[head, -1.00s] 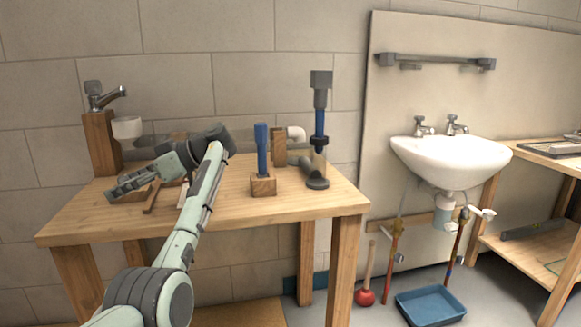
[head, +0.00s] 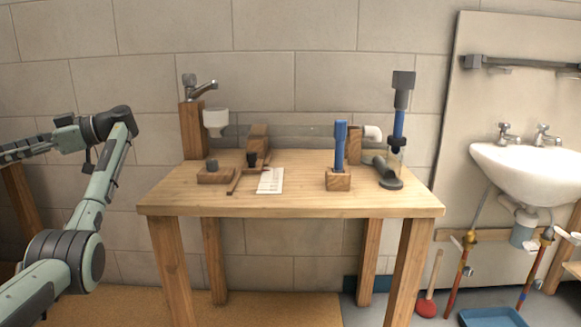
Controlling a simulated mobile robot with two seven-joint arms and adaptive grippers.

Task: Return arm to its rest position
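One arm of mine comes in from the lower left in the head view, so it is my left arm. Its gripper (head: 22,150) points left at the left edge of the picture, well clear of the wooden workbench (head: 300,205). The fingertips are at or past the picture edge, and I cannot tell whether they are open or shut. No object shows in it. My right arm and gripper are not in view.
The bench holds a tap on a wooden post (head: 194,130), a white card (head: 271,181), a blue-handled tool in a block (head: 340,150) and a blue and grey upright tool (head: 398,125). A sink (head: 530,165) hangs at right. A plunger (head: 427,305) stands on the floor.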

